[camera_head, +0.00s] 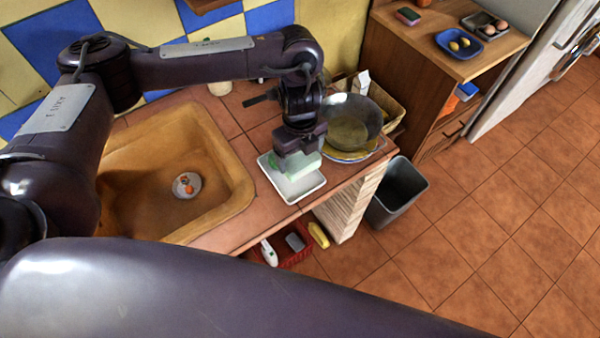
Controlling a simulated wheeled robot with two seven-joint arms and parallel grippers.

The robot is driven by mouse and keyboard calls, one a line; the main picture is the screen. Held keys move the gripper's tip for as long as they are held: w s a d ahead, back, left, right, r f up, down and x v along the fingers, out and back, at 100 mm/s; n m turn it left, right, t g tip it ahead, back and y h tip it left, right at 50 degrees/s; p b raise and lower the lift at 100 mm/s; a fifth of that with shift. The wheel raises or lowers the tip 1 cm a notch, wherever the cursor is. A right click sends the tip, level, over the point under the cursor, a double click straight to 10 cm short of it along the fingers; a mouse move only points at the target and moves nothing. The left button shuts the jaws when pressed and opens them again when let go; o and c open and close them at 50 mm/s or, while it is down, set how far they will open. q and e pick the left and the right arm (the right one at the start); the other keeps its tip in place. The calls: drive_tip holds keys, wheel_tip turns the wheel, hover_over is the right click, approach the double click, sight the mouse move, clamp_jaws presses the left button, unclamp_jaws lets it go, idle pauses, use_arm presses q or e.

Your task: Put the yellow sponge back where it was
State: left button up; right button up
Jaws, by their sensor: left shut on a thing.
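My left gripper (298,150) is shut on a pale green sponge-like block (299,167), directly over a shallow white dish (302,193) on the counter. The jaws hide part of the block, and I cannot tell whether it touches the dish. A yellow item (318,235), possibly the yellow sponge, shows low beside the counter's front edge, just right of a red basket (296,255). No gripper is at it. My right gripper is not in view.
The tan sink (225,165) is left of the dish. A glass bowl (352,120) on a yellow plate and a wicker basket (388,103) stand close on the right. A grey bin (398,192) stands on the floor beyond the counter end.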

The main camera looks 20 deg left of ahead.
sight(300, 166)
use_arm(q)
wheel_tip(300, 166, down, 6)
drive_tip(key=shift+r+b, duration=0.25)
drive_tip(key=shift+b, duration=0.25)
drive_tip(key=shift+f+b, duration=0.6)
drive_tip(key=shift+f, duration=1.2)
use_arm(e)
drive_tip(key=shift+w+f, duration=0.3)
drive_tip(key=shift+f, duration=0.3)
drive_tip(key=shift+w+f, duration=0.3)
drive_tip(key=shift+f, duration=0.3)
use_arm(q)
drive_tip(key=shift+f, duration=0.15)
drive_tip(key=o, duration=0.9)
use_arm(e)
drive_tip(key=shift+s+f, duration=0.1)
